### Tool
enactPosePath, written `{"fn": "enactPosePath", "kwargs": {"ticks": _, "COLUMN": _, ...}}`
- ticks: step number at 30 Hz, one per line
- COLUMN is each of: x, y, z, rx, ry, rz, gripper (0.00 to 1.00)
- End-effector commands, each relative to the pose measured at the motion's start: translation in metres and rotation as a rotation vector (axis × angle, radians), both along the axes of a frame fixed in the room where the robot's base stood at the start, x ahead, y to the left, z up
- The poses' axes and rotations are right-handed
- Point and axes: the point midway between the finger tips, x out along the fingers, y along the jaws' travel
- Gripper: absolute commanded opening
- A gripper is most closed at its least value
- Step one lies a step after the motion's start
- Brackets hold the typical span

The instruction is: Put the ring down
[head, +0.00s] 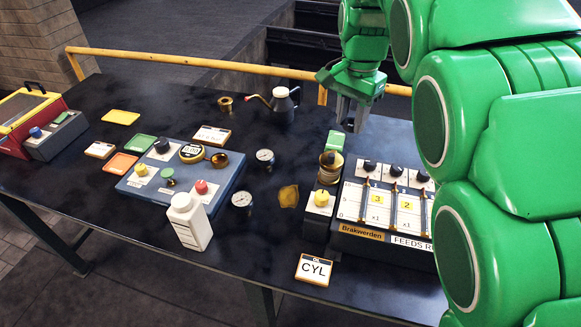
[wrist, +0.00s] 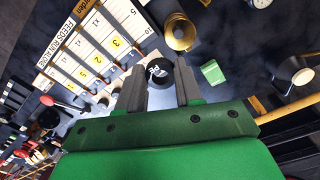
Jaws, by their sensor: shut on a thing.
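My gripper (wrist: 161,90) is shut on a small dark ring (wrist: 160,72) with white lettering on its face; the ring sits between the two fingertips in the wrist view. In the head view my gripper (head: 349,122) points down above the back of the table, behind the feeds panel (head: 385,205). The held ring cannot be made out clearly there. The ring appears to be in the air, above the dark knobs of the panel, but its height is hard to tell.
A brass cup (head: 328,172) and a green block (head: 336,141) stand left of the panel. An oil can (head: 284,105), a brass fitting (head: 225,103), gauges (head: 265,156), a white bottle (head: 187,222) and a blue console (head: 205,190) occupy the table (head: 262,262). A yellow rail (head: 200,62) runs behind.

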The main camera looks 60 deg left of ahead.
Motion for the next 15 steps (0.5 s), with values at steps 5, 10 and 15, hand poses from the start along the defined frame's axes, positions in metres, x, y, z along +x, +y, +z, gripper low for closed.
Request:
{"fn": "enactPosePath", "kwargs": {"ticks": 5, "x": -0.045, "y": 0.016, "z": 0.0, "rx": 0.0, "ry": -0.001, "rz": 0.039, "gripper": 0.06}}
{"fn": "enactPosePath", "kwargs": {"ticks": 10, "x": -0.077, "y": 0.026, "z": -0.001, "rx": 0.0, "ry": -0.002, "rz": 0.064, "gripper": 0.06}}
{"fn": "enactPosePath", "kwargs": {"ticks": 15, "x": -0.091, "y": 0.029, "z": -0.013, "rx": -0.003, "ry": 0.0, "rz": 0.073, "gripper": 0.06}}
